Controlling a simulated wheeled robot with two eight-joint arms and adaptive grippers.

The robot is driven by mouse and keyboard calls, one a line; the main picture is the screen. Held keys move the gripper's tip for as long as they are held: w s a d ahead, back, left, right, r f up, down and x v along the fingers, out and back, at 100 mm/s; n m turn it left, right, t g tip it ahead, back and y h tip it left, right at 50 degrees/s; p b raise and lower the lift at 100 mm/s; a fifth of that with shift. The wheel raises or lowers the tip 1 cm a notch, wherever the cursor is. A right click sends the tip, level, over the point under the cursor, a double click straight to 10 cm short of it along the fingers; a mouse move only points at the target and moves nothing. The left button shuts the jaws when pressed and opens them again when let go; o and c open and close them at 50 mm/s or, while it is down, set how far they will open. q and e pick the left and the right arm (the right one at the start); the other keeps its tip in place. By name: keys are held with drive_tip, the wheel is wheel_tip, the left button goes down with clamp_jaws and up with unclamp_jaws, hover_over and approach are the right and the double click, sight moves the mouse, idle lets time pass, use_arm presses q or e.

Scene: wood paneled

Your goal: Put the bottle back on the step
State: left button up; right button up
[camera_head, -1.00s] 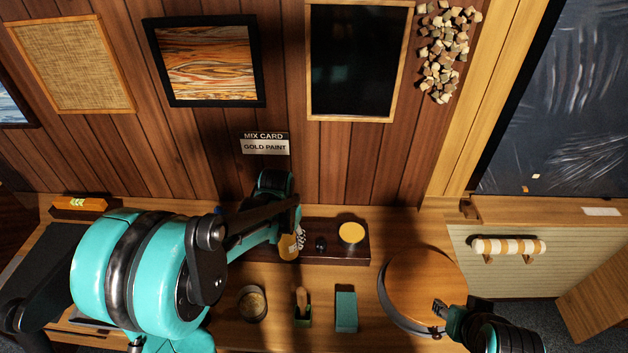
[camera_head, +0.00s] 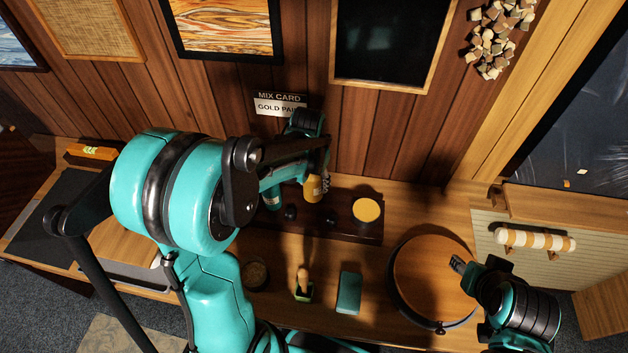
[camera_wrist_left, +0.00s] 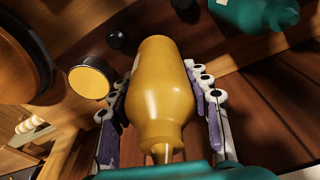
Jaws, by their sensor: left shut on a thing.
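My left gripper (camera_head: 318,172) is shut on a gold-yellow bottle (camera_head: 313,188). In the left wrist view the bottle (camera_wrist_left: 160,95) sits between the two finger pads, its neck toward the camera and its base pointing away. The step (camera_head: 350,233) is a low dark wooden block along the back of the bench. The bottle shows over the back of the step; I cannot tell whether its base touches it. A teal bottle (camera_head: 272,198) stands left of it, partly hidden by my arm. My right gripper (camera_head: 462,265) is over the round wooden disc; its jaws are too small to read.
A yellow-topped round tin (camera_head: 367,210) and small black knobs (camera_head: 290,212) are on the step. In front are a teal block (camera_head: 348,293), a brush in a green holder (camera_head: 303,289) and a small bowl (camera_head: 255,274). The round wooden disc (camera_head: 435,275) is at right.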

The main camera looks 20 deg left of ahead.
use_arm(q)
drive_tip(key=shift+f+b, duration=3.25)
drive_tip(key=shift+f, duration=0.6)
drive_tip(key=shift+f, duration=0.3)
drive_tip(key=o, duration=1.8)
drive_tip(key=r, duration=0.4)
drive_tip(key=s+r, duration=0.1)
drive_tip(key=r, duration=0.7)
drive_tip(key=shift+s, duration=0.35)
